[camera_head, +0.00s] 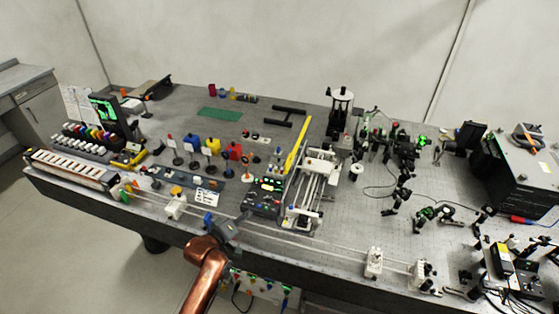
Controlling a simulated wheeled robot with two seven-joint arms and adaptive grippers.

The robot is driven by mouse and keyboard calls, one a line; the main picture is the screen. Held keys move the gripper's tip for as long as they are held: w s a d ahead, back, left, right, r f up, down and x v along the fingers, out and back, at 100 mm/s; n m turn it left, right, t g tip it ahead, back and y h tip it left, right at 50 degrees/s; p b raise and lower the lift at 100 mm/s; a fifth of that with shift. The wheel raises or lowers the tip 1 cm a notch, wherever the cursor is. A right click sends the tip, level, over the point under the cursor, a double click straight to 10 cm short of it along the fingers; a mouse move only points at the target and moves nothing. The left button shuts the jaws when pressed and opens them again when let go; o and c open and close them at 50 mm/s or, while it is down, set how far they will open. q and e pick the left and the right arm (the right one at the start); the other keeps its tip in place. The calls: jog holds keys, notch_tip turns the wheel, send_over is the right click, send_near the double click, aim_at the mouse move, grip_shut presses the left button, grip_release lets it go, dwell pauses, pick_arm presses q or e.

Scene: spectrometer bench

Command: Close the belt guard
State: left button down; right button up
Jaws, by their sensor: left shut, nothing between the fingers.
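The belt guard looks to be the long yellow panel (298,142), standing raised along the left side of a pale metal frame with rails (316,185) near the middle of the bench. The rails and frame lie uncovered to its right. My left gripper (236,222) is at the front edge of the bench, left of and nearer than the frame. It is shut, holds nothing and is well apart from the yellow panel. Its fingertips are small and hard to make out. My right gripper is not in view.
A dark control box with lit buttons (266,196) stands between my left gripper and the yellow panel. Coloured cards on stands (212,145) are to the left. Optics mounts (400,150) and a black box (518,175) fill the right. Thin rails run along the front edge.

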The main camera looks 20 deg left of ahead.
pick_arm(q)
jog(key=w+d+r+n+t+h, duration=0.15)
jog(key=w+r, duration=0.25)
jog(key=r, duration=0.4)
jog(key=w+r+n+t+h, duration=0.1)
jog(key=w+r+n+t, duration=0.15)
jog(key=w+r, duration=0.35)
jog(key=w+d+p, duration=0.3)
jog(key=w+d, duration=0.3)
jog(key=w, duration=0.2)
jog(key=shift+d, duration=0.3)
jog(key=shift+y, duration=0.25)
